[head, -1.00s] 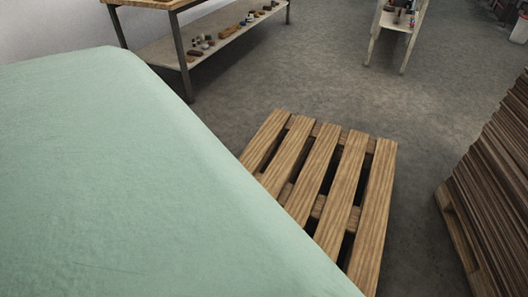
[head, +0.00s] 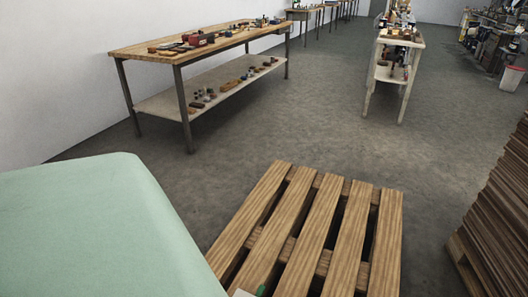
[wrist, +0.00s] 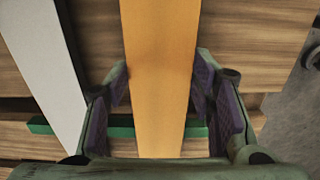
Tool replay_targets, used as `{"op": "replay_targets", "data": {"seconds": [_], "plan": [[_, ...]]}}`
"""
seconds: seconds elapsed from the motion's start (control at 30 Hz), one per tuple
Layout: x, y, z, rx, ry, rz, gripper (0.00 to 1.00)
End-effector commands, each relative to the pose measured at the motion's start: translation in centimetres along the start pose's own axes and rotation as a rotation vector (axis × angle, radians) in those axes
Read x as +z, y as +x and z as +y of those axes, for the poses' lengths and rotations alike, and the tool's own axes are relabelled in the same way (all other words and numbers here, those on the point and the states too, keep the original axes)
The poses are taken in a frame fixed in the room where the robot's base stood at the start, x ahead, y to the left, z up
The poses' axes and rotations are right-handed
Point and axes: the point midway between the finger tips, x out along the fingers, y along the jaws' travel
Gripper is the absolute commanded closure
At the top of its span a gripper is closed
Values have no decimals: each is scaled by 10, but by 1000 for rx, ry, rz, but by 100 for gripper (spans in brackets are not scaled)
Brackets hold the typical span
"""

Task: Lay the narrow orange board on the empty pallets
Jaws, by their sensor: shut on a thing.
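In the wrist view the narrow orange board (wrist: 160,75) runs lengthwise between the two fingers of my gripper (wrist: 160,95), which is shut on it. The board passes above a green strip (wrist: 110,132) lying crosswise. Brown wooden slats (wrist: 235,50) show beneath. I cannot tell whether the board touches what is below it. A white board (wrist: 42,62) lies at an angle to the left. In the head view a wooden pallet (head: 312,215) stands on the floor at lower middle. A small green piece (head: 261,290) shows on it at the bottom edge. My gripper and the orange board are not in the head view.
A stack of brown sheets (head: 500,215) stands right of the pallet. A workbench (head: 165,48) with small items stands at back left, and a narrow white stand (head: 401,42) at the back. The grey floor (head: 330,120) between is clear. A pale green surface blocks the lower left.

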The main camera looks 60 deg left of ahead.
Motion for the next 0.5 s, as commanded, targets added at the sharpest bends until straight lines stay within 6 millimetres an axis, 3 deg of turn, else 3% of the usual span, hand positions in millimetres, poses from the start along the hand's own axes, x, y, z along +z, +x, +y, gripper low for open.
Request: {"op": "replay_targets", "data": {"seconds": [0.3, 0.5], "plan": [[0, 0, 0, 1, 0, 0, 31], [0, 0, 0, 1, 0, 0, 30]]}}
